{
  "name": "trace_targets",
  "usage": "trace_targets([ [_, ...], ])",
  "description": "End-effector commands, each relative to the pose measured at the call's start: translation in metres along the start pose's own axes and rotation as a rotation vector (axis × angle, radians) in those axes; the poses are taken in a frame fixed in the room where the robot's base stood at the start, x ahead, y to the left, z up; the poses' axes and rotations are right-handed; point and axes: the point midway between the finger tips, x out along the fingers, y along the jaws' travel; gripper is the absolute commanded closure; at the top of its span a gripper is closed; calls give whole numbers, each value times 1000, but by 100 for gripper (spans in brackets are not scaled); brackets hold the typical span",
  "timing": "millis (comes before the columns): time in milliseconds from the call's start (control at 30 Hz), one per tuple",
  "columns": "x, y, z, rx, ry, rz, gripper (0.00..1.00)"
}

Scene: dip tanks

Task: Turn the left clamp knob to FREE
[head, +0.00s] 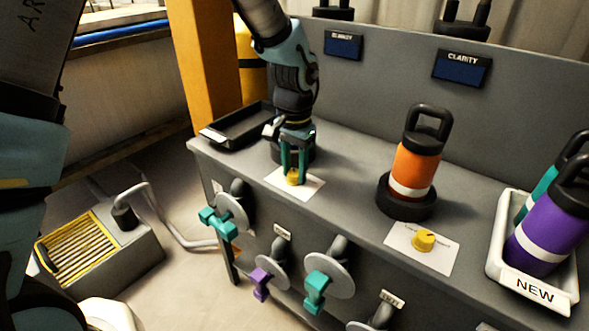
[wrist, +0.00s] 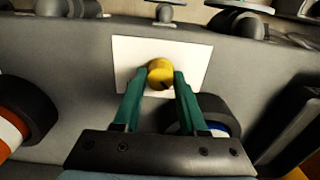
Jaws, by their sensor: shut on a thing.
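The left clamp knob is a small yellow knob (head: 293,177) on a white plate (head: 312,190) on the grey bench top. My gripper (head: 294,178) points down at it, with its two green fingers on either side of the knob. In the wrist view the yellow knob (wrist: 160,72) sits between the fingertips of my gripper (wrist: 161,79), on the white plate (wrist: 195,60). The gripper is shut on the knob. Any marks on the plate, such as FREE, are too small or hidden to read, so I cannot tell the knob's setting.
A second yellow knob (head: 423,241) is on a plate to the right. An orange bottle (head: 415,165) stands in a black ring behind it. A white bin (head: 537,291) marked NEW holds bottles at right. A black tray (head: 235,130) lies left of my gripper. Valve handles line the bench front.

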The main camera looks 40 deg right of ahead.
Motion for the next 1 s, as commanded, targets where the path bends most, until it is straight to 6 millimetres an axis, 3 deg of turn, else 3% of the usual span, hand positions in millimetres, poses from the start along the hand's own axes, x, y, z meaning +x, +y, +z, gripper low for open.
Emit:
trace_targets([
  [233,0,0,0,-2,0,0,100],
  [267,0,0,0,-2,0,0,57],
  [500,0,0,0,0,0,0,31],
  [833,-4,0,0,0,1,0,28],
  [1000,-26,-1,-1,-1,6,-1,28],
])
